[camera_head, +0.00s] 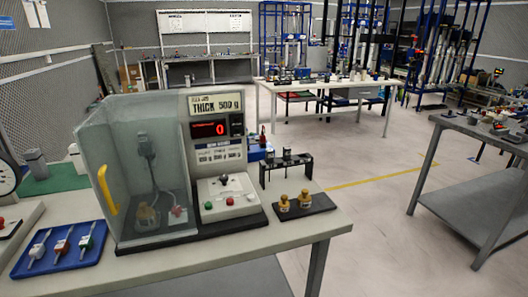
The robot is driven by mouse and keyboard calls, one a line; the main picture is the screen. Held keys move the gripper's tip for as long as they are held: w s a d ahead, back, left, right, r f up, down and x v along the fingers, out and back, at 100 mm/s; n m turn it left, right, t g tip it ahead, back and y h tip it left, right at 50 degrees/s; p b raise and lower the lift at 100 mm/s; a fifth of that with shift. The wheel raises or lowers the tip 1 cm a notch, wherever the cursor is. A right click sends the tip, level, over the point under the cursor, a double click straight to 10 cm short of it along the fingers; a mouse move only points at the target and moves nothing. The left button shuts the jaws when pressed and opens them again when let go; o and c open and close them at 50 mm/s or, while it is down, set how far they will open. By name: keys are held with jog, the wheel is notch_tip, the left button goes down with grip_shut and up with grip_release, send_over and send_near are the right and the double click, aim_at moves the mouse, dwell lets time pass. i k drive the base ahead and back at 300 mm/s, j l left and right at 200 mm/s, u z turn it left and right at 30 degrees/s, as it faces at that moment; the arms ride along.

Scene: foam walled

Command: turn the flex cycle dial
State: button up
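A bench machine (216,150) stands on the near table, with a clear-walled chamber (105,160) on its left and a yellow handle (107,190) on the chamber's edge. Its head carries a sign reading "THICK 500 g" and a red display (209,129) showing 0. On the sloped control panel below sits a small dark knob (224,179), which may be the flex cycle dial; its label and pointer are too small to read. A green button (208,206) and a red button (229,201) lie in front of it. My gripper is not in view.
A blue tray (33,268) with several small tools lies left of the machine. A black stand (287,165) and a dark base (318,206) with brass weights stand to its right. A grey table (463,136) is at right. Floor (367,205) between the tables is clear.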

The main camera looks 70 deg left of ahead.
aim_at(223, 178)
jog(key=i+l+u, duration=0.1)
jog(key=u, duration=2.4)
